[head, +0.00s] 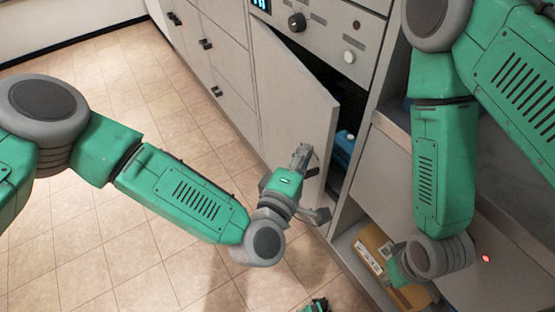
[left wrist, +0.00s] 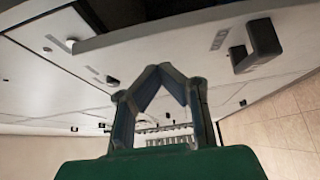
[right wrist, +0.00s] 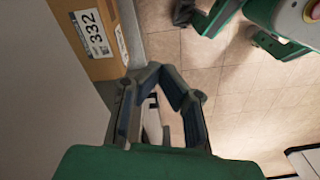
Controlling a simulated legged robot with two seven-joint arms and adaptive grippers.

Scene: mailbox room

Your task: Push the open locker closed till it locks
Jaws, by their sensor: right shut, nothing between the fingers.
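The open locker's pale grey door (head: 285,100) stands swung out from the cabinet front in the head view. A dark gap shows along its right side, with a blue object (head: 342,150) partly visible inside. My left gripper (head: 311,185) is in front of the door's lower right part; I cannot tell whether it touches the door. In the left wrist view, its finger ends (left wrist: 162,69) look close together, but its opening is unclear. My right gripper is shut and empty; its fingers (right wrist: 157,70) show in the right wrist view beside a cardboard box (right wrist: 88,38).
Above the door is a panel with a black knob (head: 297,22) and a white knob (head: 349,56). The cardboard box (head: 372,247), labelled 332, sits in a low compartment at right. Drawers with black handles (head: 205,44) stand left of the door. The tiled floor (head: 110,80) is clear at left.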

